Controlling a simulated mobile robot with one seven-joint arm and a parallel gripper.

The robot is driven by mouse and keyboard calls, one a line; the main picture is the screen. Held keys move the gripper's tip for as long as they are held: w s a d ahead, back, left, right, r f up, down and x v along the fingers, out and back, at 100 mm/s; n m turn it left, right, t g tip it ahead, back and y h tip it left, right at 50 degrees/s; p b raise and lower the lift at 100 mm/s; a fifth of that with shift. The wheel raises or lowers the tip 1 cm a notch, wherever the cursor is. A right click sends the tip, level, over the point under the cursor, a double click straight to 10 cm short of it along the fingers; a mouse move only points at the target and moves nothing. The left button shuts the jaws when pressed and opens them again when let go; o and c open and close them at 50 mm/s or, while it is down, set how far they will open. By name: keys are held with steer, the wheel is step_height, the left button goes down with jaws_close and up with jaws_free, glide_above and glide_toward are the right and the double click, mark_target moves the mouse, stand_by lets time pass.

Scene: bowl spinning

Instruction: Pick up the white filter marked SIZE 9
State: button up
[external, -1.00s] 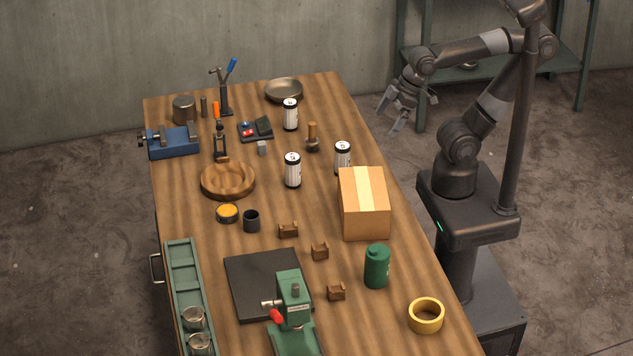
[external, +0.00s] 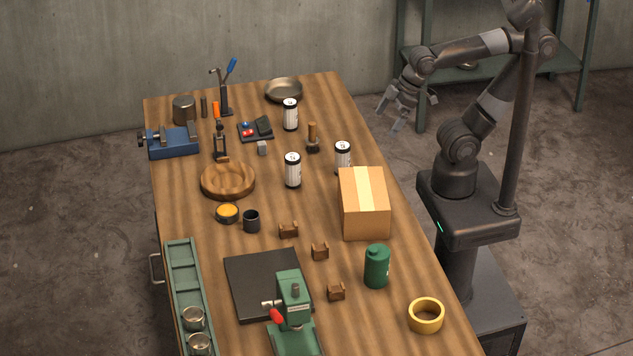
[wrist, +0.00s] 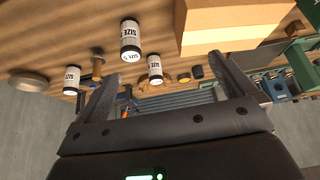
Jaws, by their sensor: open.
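Three white filters with black ends stand upright on the wooden table: one at the back (external: 291,116), one in the middle (external: 293,171), and one partly behind the cardboard box (external: 342,156). In the wrist view they appear as a large filter (wrist: 130,40), one at the left (wrist: 72,80) and one between the fingers (wrist: 155,69). Their labels read SIZE, but the numbers are too small to tell, so I cannot say which is SIZE 9. My gripper (external: 408,108) is open and empty, held in the air off the table's right edge, apart from every filter.
The cardboard box (external: 364,206) stands near the right edge beside one filter. A wooden stamp (external: 312,138) stands near the filters, and a wooden bowl (external: 228,182) lies left of them. A green canister (external: 377,267) and yellow tape roll (external: 426,315) are nearer the front.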

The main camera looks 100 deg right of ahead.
steer(key=shift+c, duration=0.6)
steer(key=c, duration=0.5)
steer(key=shift+c, duration=0.2)
steer(key=shift+w, duration=0.1)
steer(key=m+g+h, duration=0.1)
steer(key=m, duration=0.2)
glide_toward(291, 166)
steer(key=d, duration=0.2)
steer(key=x, duration=0.5)
steer(key=shift+s+a+f, duration=0.1)
steer(key=shift+s+f, duration=0.1)
steer(key=shift+f, duration=0.3)
steer(key=shift+s+d+x, duration=0.1)
steer(key=shift+x, duration=1.3)
steer(key=shift+s+d+x, duration=0.1)
steer(key=shift+x, duration=1.3)
